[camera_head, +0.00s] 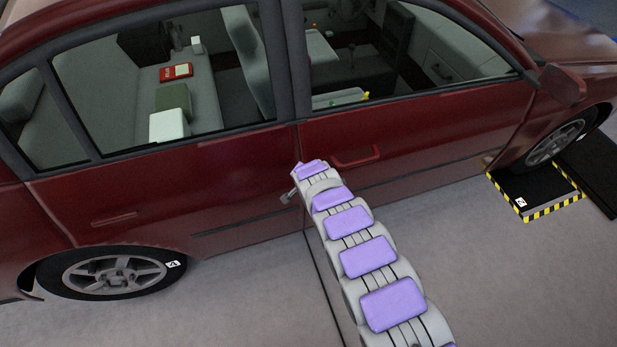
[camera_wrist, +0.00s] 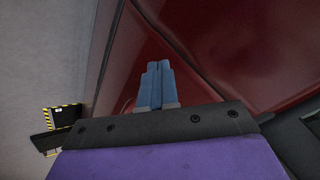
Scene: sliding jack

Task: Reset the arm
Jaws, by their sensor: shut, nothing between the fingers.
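My arm (camera_head: 368,257) reaches forward from the bottom right of the head view toward the side of a dark red car (camera_head: 240,185). My gripper (camera_head: 287,197) shows small at the arm's far end, in front of the car door and left of the red door handle (camera_head: 357,157). In the wrist view, my gripper's two blue fingers (camera_wrist: 157,68) lie side by side, shut with nothing between them. The car's red panel (camera_wrist: 215,45) fills much of that view behind the fingers. I cannot tell the exact gap between fingertips and panel.
The front wheel (camera_head: 556,142) stands by a black platform with yellow-black striped edges (camera_head: 538,195). The rear wheel (camera_head: 115,275) is at lower left. Boxes (camera_head: 170,124) lie on the seat behind the window. Grey floor (camera_head: 500,290) is clear at lower right.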

